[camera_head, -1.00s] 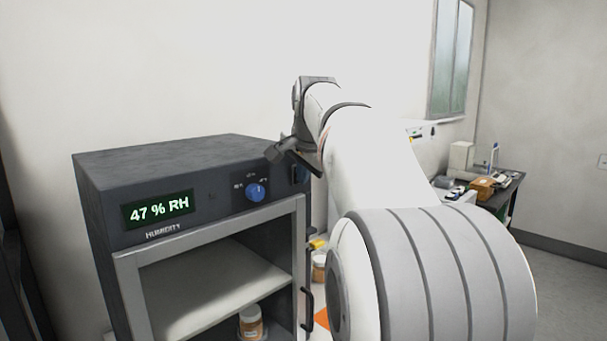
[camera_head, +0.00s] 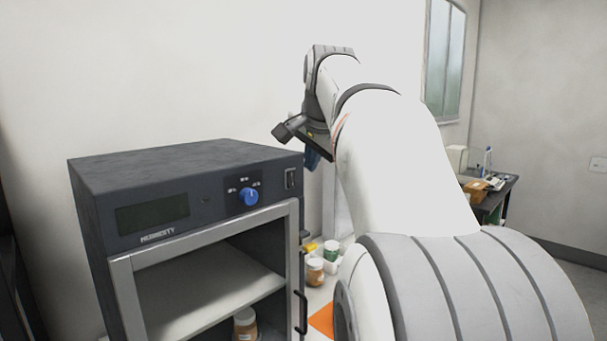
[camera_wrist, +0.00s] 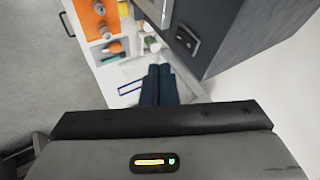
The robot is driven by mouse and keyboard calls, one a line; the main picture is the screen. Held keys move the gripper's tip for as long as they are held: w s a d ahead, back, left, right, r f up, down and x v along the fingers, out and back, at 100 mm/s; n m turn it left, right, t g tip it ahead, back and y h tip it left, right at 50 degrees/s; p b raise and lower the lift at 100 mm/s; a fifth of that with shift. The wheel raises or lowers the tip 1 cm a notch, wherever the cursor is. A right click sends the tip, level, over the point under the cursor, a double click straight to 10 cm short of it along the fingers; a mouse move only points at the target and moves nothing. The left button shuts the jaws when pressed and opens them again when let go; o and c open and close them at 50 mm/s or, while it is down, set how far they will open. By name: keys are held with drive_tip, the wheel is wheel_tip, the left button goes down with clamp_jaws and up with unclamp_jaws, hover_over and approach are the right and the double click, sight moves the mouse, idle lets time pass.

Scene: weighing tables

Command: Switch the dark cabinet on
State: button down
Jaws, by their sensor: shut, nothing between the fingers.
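The dark cabinet (camera_head: 185,158) stands at the left in the head view. Its display (camera_head: 152,214) is dark. A blue knob (camera_head: 249,197) sits right of the display, and a rocker switch (camera_head: 290,178) is at the panel's right end. My gripper (camera_head: 313,158) is in the air just right of the cabinet's upper corner, apart from the switch; its blue fingers are partly hidden by the wrist. In the wrist view, my gripper (camera_wrist: 159,70) is shut and empty. The switch (camera_wrist: 187,40) shows there on the cabinet front (camera_wrist: 210,22), beyond and right of the fingertips.
The cabinet's framed front shows a shelf (camera_head: 205,285) and a jar (camera_head: 245,325) inside. A door handle (camera_head: 301,310) is at its right edge. Jars (camera_head: 315,270) and an orange mat (camera_head: 322,321) are right of it. A dark table (camera_head: 490,200) stands far right.

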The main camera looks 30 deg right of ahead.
drive_tip(key=v, duration=0.5)
drive_tip(key=shift+a+r, duration=0.1)
drive_tip(key=shift+r, duration=0.3)
drive_tip(key=s+a+f+n+g, duration=0.1)
drive_tip(key=s+a+f+n, duration=0.3)
drive_tip(key=f, duration=0.8)
drive_tip(key=s+a+f+n+g+y, duration=0.1)
drive_tip(key=s+a+f+n, duration=0.4)
drive_tip(key=f, duration=0.8)
drive_tip(key=s+a+f+n+g+y, duration=0.1)
drive_tip(key=s+a+f+n+g, duration=0.1)
drive_tip(key=s+a+f+n, duration=0.2)
drive_tip(key=s+a+f, duration=0.3)
drive_tip(key=s+f, duration=0.2)
drive_tip(key=f, duration=0.3)
drive_tip(key=shift+a+f+n, duration=0.2)
drive_tip(key=shift+a+n, duration=0.1)
drive_tip(key=shift+a, duration=0.1)
